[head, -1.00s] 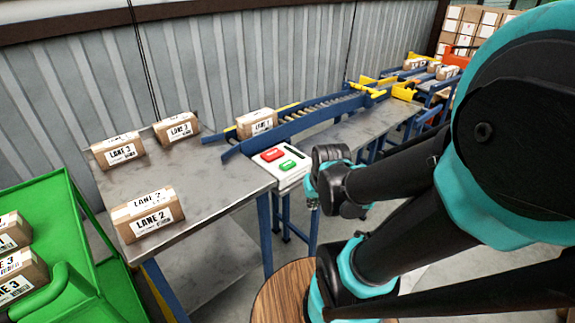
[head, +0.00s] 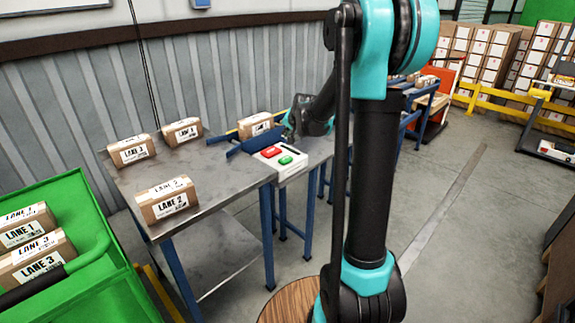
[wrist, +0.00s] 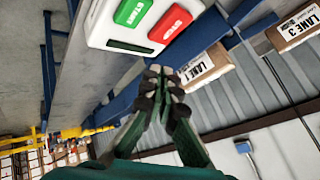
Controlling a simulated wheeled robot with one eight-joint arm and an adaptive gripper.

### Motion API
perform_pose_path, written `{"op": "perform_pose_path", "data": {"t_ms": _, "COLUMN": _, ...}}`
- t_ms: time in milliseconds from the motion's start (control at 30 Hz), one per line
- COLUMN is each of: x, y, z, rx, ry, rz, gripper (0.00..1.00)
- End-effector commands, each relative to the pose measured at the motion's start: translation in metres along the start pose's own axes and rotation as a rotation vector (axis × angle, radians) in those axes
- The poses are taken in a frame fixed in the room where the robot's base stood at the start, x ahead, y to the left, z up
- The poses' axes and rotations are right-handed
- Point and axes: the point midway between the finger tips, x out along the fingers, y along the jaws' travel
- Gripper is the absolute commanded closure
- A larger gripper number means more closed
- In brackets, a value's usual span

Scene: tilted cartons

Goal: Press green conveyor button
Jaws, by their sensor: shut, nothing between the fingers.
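The green button (head: 286,160) sits on a white control box (head: 290,172) at the right end of the metal table, beside the red button (head: 271,152). In the wrist view the green button (wrist: 133,12) reads START and the red one (wrist: 171,23) reads STOP, both near the top edge. My gripper (wrist: 160,72) is shut and empty, its fingertips below the box in that picture and apart from the buttons. In the head view my gripper (head: 291,131) is small and dark, just behind the box near the conveyor start; its fingertips are hard to make out.
Cartons stand on the metal table (head: 225,175): a LANE 2 carton (head: 167,202) in front and two more behind. Another carton (head: 255,125) is on the blue-railed conveyor. A green cart (head: 105,255) with cartons stands at left. The floor at right is open.

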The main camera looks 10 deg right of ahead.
Motion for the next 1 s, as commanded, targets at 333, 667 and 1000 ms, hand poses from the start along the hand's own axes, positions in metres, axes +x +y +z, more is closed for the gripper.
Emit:
{"op": "perform_pose_path", "data": {"t_ms": 333, "x": 0.013, "y": -0.01, "z": -0.015, "rx": 0.037, "ry": 0.016, "rz": -0.019, "gripper": 1.0}}
{"op": "perform_pose_path", "data": {"t_ms": 667, "x": 0.017, "y": -0.007, "z": -0.011, "rx": 0.035, "ry": 0.016, "rz": -0.018, "gripper": 1.0}}
{"op": "perform_pose_path", "data": {"t_ms": 1000, "x": 0.046, "y": 0.012, "z": 0.009, "rx": 0.035, "ry": 0.016, "rz": -0.018, "gripper": 1.0}}
